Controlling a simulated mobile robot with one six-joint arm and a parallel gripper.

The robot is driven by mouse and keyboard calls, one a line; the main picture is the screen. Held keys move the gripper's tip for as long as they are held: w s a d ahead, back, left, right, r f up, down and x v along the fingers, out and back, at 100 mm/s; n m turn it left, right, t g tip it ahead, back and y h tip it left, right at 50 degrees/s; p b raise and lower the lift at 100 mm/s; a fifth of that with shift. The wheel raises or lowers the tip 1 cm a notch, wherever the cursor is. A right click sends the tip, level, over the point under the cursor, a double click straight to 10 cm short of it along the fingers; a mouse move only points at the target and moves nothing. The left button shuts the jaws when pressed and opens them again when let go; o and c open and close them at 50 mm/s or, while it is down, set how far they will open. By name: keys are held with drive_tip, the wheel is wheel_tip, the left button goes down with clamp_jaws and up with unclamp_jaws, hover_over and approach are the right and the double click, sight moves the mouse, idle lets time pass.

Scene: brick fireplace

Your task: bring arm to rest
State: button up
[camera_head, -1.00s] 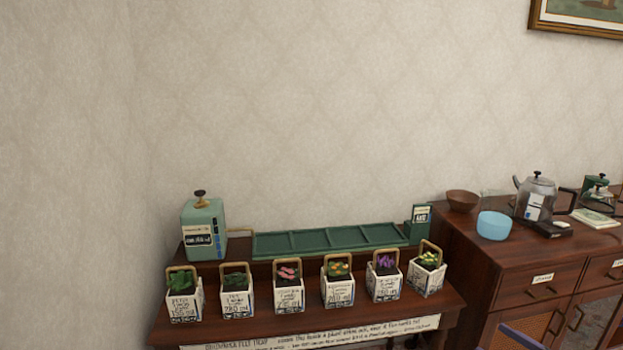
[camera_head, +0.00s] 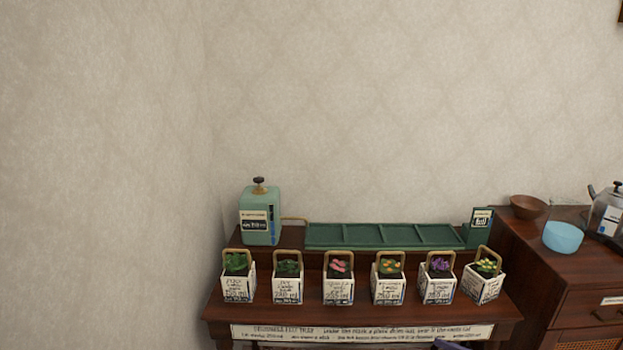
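My gripper does not show clearly in the head view. A small bluish shape (camera_head: 452,345) pokes in at the bottom edge in front of the plant table; it may be part of my arm, but too little of it shows to tell. No held object is visible.
A dark wooden stand (camera_head: 364,316) carries several labelled white plant pots, such as the leftmost pot (camera_head: 238,285), a green dispenser (camera_head: 260,218) and a green divided tray (camera_head: 385,247). A wooden cabinet (camera_head: 580,305) at right bears a brown bowl (camera_head: 528,207), a blue bowl (camera_head: 563,238) and a kettle (camera_head: 608,208).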

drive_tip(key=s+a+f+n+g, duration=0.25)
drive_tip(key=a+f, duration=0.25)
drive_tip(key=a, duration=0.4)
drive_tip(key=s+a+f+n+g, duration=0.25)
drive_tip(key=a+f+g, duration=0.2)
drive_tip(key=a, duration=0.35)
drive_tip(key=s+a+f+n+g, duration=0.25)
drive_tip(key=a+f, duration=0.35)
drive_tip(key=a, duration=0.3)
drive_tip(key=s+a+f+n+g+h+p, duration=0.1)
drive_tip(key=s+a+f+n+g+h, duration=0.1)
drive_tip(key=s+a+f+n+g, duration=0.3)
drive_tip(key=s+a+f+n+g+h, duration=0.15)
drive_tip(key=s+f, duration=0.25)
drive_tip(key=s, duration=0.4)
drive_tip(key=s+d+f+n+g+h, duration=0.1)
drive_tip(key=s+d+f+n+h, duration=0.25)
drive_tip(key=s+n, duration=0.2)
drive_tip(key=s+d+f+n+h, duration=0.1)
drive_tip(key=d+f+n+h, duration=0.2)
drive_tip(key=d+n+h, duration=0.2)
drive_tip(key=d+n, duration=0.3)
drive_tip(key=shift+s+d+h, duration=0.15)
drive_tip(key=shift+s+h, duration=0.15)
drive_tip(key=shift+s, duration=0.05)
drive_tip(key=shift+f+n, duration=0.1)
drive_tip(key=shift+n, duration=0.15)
